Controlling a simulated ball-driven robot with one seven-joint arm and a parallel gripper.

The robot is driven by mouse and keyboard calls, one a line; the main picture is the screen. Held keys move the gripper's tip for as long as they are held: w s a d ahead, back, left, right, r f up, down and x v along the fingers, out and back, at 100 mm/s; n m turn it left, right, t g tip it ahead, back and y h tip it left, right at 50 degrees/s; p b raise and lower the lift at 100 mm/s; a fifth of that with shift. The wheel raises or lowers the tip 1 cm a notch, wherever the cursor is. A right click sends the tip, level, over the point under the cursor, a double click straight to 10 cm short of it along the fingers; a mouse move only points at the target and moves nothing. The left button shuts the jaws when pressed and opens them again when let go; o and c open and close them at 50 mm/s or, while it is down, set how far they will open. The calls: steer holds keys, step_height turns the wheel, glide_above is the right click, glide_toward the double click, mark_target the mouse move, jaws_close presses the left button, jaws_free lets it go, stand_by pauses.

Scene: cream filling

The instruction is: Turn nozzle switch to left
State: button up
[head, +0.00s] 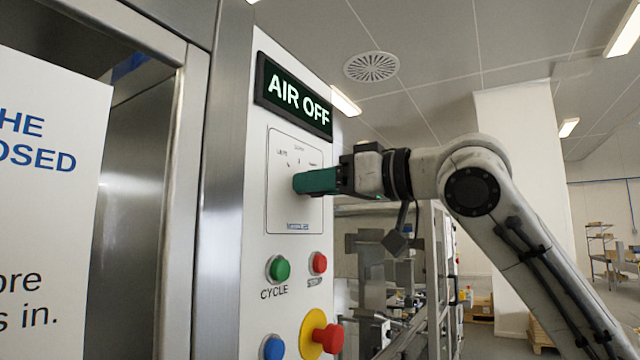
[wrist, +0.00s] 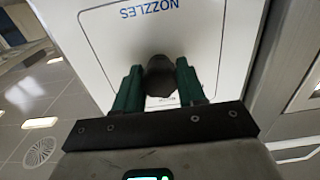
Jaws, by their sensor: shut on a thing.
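The nozzle switch is a dark knob (wrist: 160,78) on a white plate (wrist: 205,30), which bears the word NOZZLES, upside down in the wrist view. My gripper (wrist: 160,84) has a green finger on each side of the knob and is shut on it. In the head view my gripper (head: 298,183) reaches in from the right to the plate (head: 279,215) on the machine's front panel. There its fingers hide the knob, so which way it points cannot be told. Small position labels show above the fingers, too small to read surely.
A display (head: 296,98) above the plate reads AIR OFF. Below are a green CYCLE button (head: 278,268), a red button (head: 318,262), a blue button (head: 273,347) and a red mushroom button (head: 329,338) on yellow. A door with a sign (head: 50,200) stands left.

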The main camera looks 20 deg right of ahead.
steer(key=n+p, duration=0.1)
steer(key=n, duration=0.7)
steer(key=shift+n+p, duration=0.35)
steer(key=shift+n, duration=0.05)
steer(key=n, duration=0.8)
steer(key=shift+n, duration=0.4)
steer(key=shift+f, duration=0.1)
steer(key=o, duration=1.1)
steer(key=shift+c, duration=0.2)
